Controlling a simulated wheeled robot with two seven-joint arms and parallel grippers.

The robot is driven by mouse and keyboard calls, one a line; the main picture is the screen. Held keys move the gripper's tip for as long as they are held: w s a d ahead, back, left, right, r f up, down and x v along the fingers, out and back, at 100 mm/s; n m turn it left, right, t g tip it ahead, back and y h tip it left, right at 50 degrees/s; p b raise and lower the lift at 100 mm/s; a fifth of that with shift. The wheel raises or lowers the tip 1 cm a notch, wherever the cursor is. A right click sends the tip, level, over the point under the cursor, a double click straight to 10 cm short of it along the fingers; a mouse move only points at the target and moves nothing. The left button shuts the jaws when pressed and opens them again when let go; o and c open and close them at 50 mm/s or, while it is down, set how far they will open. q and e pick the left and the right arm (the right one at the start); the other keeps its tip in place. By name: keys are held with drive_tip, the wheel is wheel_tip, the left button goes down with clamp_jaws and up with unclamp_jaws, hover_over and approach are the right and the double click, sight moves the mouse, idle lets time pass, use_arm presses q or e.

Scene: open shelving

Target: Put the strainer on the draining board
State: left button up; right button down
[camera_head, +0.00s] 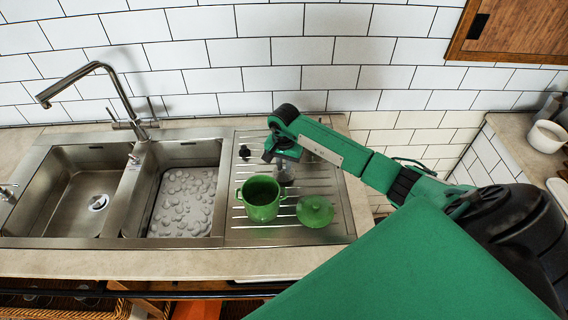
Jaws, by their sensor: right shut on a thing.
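The draining board (334,226) is the ribbed steel area to the right of the two sink bowls. My right gripper (284,160) reaches in from the right over the back middle of the board and points down. It is shut on a small greyish thing (287,174), which looks like the strainer. The strainer is at or just above the board, behind the green pot; I cannot tell whether it touches the board. The gripper hides its top. My left gripper is not in view.
A green pot (261,201) and a green lid (315,211) are on the board's front part. A small dark object (244,152) is at its back left. The right bowl (185,200) holds a grey pebbled layer. A tall faucet (108,85) stands behind the bowls.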

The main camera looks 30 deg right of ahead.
sight(284, 167)
drive_tip(key=shift+f, duration=0.2)
drive_tip(key=c, duration=1.4)
unclamp_jaws()
drive_tip(key=shift+o, duration=0.2)
drive_tip(key=shift+r, duration=0.15)
drive_tip(key=shift+r, duration=0.2)
wheel_tip(284, 167, up, 12)
drive_tip(key=b, duration=0.4)
drive_tip(key=shift+f+b, duration=0.15)
drive_tip(key=shift+b, duration=0.15)
drive_tip(key=shift+s+f, duration=0.1)
